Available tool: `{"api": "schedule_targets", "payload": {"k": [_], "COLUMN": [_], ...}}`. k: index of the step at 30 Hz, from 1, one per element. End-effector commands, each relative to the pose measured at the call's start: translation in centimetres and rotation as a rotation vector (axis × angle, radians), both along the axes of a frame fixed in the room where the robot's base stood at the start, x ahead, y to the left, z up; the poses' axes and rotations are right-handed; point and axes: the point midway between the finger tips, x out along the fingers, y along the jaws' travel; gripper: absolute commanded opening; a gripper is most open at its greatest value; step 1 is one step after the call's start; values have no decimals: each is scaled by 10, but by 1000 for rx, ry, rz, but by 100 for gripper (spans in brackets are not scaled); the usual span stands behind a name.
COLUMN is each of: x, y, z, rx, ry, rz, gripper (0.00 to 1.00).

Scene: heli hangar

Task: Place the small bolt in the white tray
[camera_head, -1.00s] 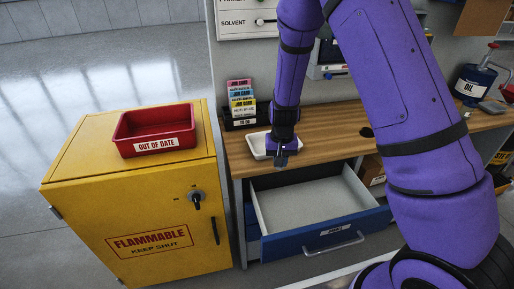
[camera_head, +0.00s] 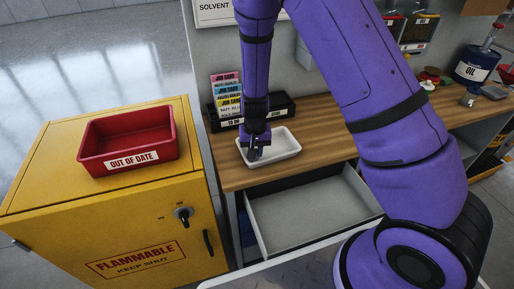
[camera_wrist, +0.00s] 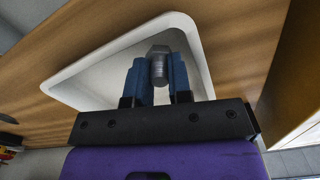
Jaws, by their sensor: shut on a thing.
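The white tray (camera_head: 283,143) sits on the wooden bench near its left end. My gripper (camera_head: 256,152) points down over the left part of the tray. In the wrist view my gripper (camera_wrist: 158,82) is shut on the small bolt (camera_wrist: 159,66), a grey metal bolt with a hex head, held between two blue fingers. The tray also shows behind the bolt in the wrist view (camera_wrist: 92,79). The bolt is above or within the tray; its exact height over the tray floor cannot be told. In the head view the bolt is too small to make out.
An open, empty-looking drawer (camera_head: 300,218) juts out below the bench. A job card rack (camera_head: 283,107) stands behind the tray. A yellow flammable cabinet (camera_head: 110,230) with a red bin (camera_head: 128,141) is at left. An oil can (camera_head: 476,64) stands at the far right.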

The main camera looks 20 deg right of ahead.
Motion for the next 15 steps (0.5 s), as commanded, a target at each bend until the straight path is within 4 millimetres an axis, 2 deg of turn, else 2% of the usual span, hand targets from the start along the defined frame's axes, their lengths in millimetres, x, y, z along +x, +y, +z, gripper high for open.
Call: {"api": "schedule_targets", "payload": {"k": [3, 14, 15], "x": [-3, -3, -3], "y": [10, 10, 10], "z": [-13, -16, -16], "rx": [1, 1, 1], "ry": [0, -2, -2], "rz": [3, 2, 3], "gripper": [0, 0, 26]}}
